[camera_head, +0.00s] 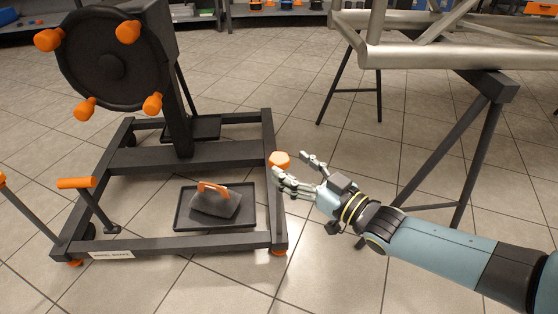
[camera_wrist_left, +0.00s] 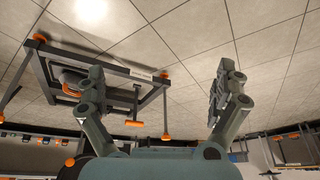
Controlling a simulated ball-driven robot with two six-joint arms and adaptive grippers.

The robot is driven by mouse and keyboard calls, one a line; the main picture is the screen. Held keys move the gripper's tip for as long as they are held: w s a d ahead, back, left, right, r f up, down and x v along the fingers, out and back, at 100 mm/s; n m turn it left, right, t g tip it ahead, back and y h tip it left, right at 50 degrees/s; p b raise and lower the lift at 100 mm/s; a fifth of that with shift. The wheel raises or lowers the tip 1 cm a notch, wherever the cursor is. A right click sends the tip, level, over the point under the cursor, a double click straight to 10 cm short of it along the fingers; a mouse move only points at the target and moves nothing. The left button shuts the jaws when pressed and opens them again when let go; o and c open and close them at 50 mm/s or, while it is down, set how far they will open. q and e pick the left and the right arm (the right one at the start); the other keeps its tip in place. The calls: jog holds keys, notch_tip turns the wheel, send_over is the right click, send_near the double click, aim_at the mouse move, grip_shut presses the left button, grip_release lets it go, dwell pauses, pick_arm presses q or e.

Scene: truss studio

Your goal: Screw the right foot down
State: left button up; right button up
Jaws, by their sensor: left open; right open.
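The dark wheeled stand's frame (camera_head: 190,156) has an orange knob (camera_head: 279,160) on its right beam. An orange foot (camera_head: 278,252) sits under the front right corner, at the floor. My right gripper (camera_head: 293,168) is open, with its fingertips close to the right of the orange knob; whether they touch it I cannot tell. My left gripper (camera_wrist_left: 162,70) is open and empty in the left wrist view and is out of the head view. The stand's frame (camera_wrist_left: 125,70) also shows there, upside down, beyond the left fingers.
The stand carries a round faceplate (camera_head: 113,62) with several orange clamps. A black tray (camera_head: 183,222) holds a dark block with an orange handle (camera_head: 213,188). A trestle (camera_head: 465,130) with metal truss tubes (camera_head: 440,58) stands at the right. Tiled floor lies open between.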

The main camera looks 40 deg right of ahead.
aim_at(279, 158)
jog(key=w, duration=0.2)
jog(key=w+b, duration=0.1)
jog(key=shift+w+a+f, duration=0.15)
jog(key=shift+w+a, duration=0.15)
pick_arm(q)
jog(key=shift+w+f+t, duration=0.35)
jog(key=shift+f+t, duration=0.15)
jog(key=shift+f, duration=0.35)
jog(key=shift+w+f+t, duration=0.35)
jog(key=shift+f+t, duration=0.15)
jog(key=shift+f, duration=0.3)
pick_arm(e)
jog(key=shift+w, duration=0.55)
